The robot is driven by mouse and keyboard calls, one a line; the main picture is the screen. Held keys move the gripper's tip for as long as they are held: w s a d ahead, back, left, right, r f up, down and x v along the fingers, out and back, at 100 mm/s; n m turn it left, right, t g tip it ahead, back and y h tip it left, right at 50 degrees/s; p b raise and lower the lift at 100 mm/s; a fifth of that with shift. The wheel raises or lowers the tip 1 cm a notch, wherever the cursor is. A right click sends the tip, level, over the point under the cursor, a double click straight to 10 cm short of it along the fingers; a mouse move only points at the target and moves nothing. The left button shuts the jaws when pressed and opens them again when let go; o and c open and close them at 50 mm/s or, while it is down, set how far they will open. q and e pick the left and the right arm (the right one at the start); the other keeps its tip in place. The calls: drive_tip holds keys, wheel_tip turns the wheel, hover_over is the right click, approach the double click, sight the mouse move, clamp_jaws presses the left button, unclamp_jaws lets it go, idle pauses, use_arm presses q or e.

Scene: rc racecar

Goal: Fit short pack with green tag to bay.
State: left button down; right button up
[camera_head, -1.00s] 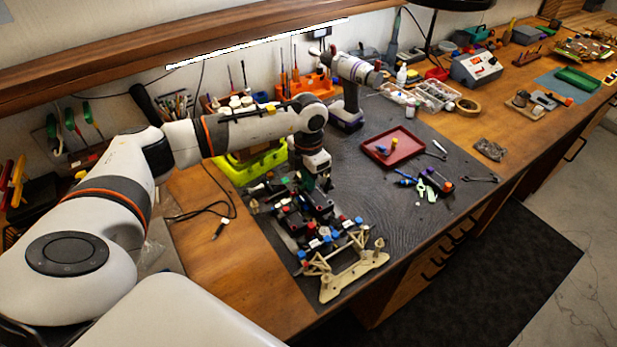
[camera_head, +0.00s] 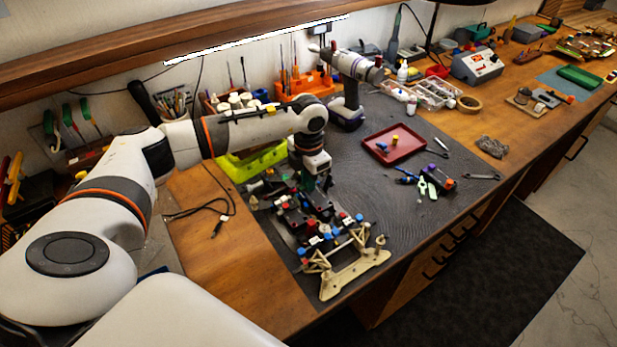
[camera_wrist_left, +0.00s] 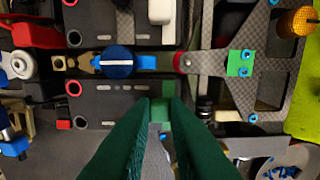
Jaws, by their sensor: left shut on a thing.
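The RC car chassis (camera_head: 347,270) lies on the dark mat, with a pale front frame. My left gripper (camera_head: 318,186) points down over its middle. In the left wrist view the two dark green fingers (camera_wrist_left: 160,122) are shut on the short pack (camera_wrist_left: 120,104), a dark grey block. A green tag (camera_wrist_left: 160,108) shows on it between the fingertips. The pack lies along the bay area, beside a blue round knob (camera_wrist_left: 113,59) on a latch strip. Whether it is fully seated, I cannot tell. Another dark pack (camera_wrist_left: 105,20) lies beyond the strip. My right gripper is not in view.
A carbon plate (camera_wrist_left: 268,40) with a green square and an orange knob (camera_wrist_left: 298,21) lie close right of the fingers. A yellow-green bin (camera_head: 250,165) stands behind the car.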

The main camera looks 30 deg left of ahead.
use_arm(q)
drive_tip(key=shift+f, duration=0.4)
drive_tip(key=c, duration=1.3)
unclamp_jaws()
wheel_tip(320, 180, up, 12)
drive_tip(key=b, duration=0.4)
